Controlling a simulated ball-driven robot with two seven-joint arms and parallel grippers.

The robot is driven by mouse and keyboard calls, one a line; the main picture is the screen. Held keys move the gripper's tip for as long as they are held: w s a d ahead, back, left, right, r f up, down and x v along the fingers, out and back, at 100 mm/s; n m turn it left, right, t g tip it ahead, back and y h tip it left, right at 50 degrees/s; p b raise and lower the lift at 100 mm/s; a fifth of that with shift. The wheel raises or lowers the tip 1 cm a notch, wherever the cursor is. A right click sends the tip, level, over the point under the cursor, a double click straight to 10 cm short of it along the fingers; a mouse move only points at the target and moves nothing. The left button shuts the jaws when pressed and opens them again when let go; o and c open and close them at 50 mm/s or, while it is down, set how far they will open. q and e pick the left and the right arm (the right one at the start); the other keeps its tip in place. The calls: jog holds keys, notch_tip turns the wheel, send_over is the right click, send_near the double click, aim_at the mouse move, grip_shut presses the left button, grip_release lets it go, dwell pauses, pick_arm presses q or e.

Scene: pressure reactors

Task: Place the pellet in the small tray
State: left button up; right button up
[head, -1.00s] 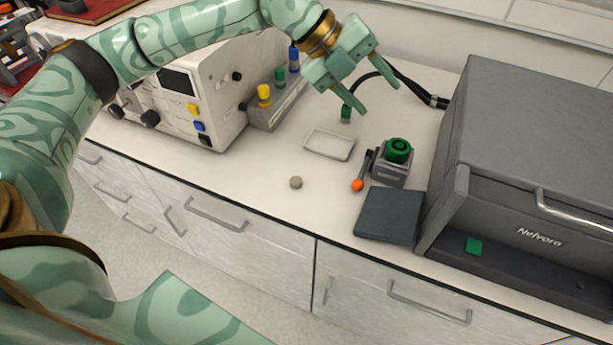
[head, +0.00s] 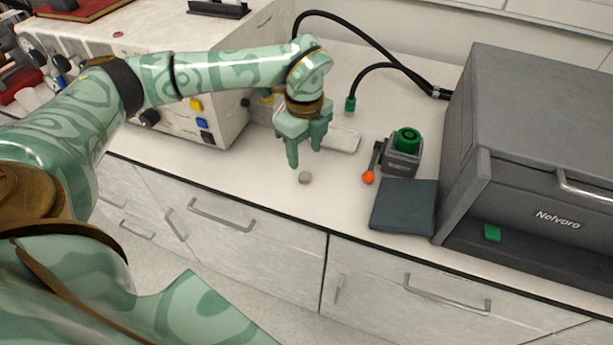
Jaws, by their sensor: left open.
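The pellet (head: 305,177) is a small grey-beige lump lying on the white bench near its front edge. The small tray (head: 346,140) is a shallow pale tray lying flat behind it to the right. Its left part is hidden by my left gripper. My left gripper (head: 304,157) points down, open and empty, just above and behind the pellet. I cannot tell how high it is over the bench. My right gripper is not in view.
A grey device with a green knob (head: 407,139) and an orange-tipped lever (head: 368,178) stands right of the tray. A dark flat pad (head: 404,206) lies before it. The large grey Nelvora reactor (head: 540,150) fills the right. A black cable with a green plug (head: 350,104) hangs behind.

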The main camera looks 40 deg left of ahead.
aim_at(305, 175)
pick_arm(q)
notch_tip(305, 175, down, 2)
jog(key=shift+s+f, duration=0.1)
notch_tip(305, 175, down, 4)
jog(key=shift+s+d+f+b, duration=0.1)
jog(key=shift+f+b, duration=0.05)
jog(key=shift+b, duration=0.9)
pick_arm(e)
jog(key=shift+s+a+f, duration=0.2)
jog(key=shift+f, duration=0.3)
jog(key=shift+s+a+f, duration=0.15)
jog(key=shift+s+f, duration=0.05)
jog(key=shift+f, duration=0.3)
pick_arm(q)
grip_shut()
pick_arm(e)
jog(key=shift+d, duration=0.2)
pick_arm(q)
jog(key=shift+r, duration=0.2)
